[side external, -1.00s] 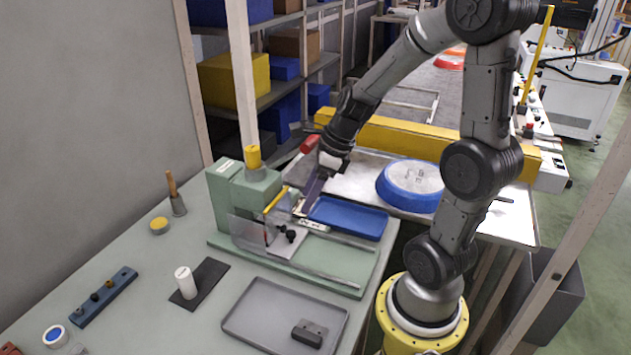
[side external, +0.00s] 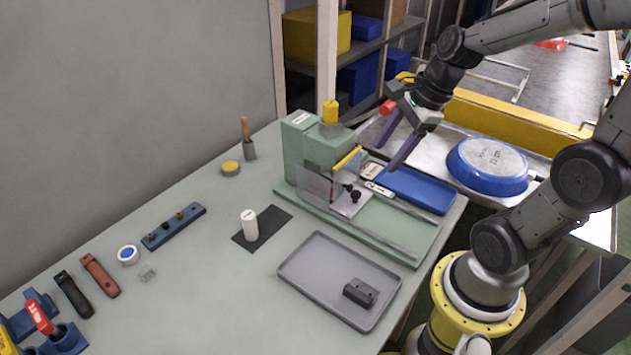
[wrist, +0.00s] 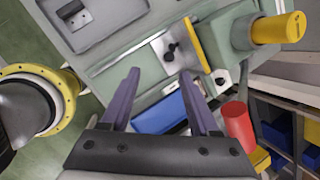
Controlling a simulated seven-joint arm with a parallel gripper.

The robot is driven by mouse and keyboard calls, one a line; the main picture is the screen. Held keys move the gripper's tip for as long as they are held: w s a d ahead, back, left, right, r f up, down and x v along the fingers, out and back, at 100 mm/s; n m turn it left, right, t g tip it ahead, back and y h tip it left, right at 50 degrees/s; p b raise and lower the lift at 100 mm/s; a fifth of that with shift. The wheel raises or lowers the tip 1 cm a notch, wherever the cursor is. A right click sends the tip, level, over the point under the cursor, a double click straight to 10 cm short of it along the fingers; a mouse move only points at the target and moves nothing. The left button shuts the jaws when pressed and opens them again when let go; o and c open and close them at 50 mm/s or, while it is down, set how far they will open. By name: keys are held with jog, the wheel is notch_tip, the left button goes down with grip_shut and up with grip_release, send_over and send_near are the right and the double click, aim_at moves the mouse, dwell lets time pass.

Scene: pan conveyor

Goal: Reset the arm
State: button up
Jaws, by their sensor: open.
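My gripper (side external: 398,143) is open, with two long purple fingers spread apart and nothing between them. In the side external view it hangs above the far end of the green press fixture (side external: 330,150), over the blue tray (side external: 415,188). In the wrist view the fingers (wrist: 160,97) point toward the fixture, with the blue tray (wrist: 158,113) partly hidden behind them. The fingers look apart from the tray.
A blue pan (side external: 487,167) lies upside down on the metal surface beyond the tray. A grey tray (side external: 310,285) holding a dark block (side external: 360,292) is on the bench. A white cylinder (side external: 249,225) stands on a black mat (side external: 275,219). A yellow rail (side external: 500,122) runs behind.

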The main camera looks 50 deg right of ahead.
jog(key=s+a+r+n, duration=0.2)
jog(key=s+a+n, duration=0.1)
jog(key=n, duration=0.9)
jog(key=s+a+r+n+t+h, duration=0.1)
jog(key=s+n, duration=0.4)
jog(key=n, duration=0.7)
jog(key=a+r, duration=0.1)
jog(key=a, duration=0.1)
jog(key=shift+s+a+r+n+t, duration=0.3)
jog(key=shift+a+r, duration=0.05)
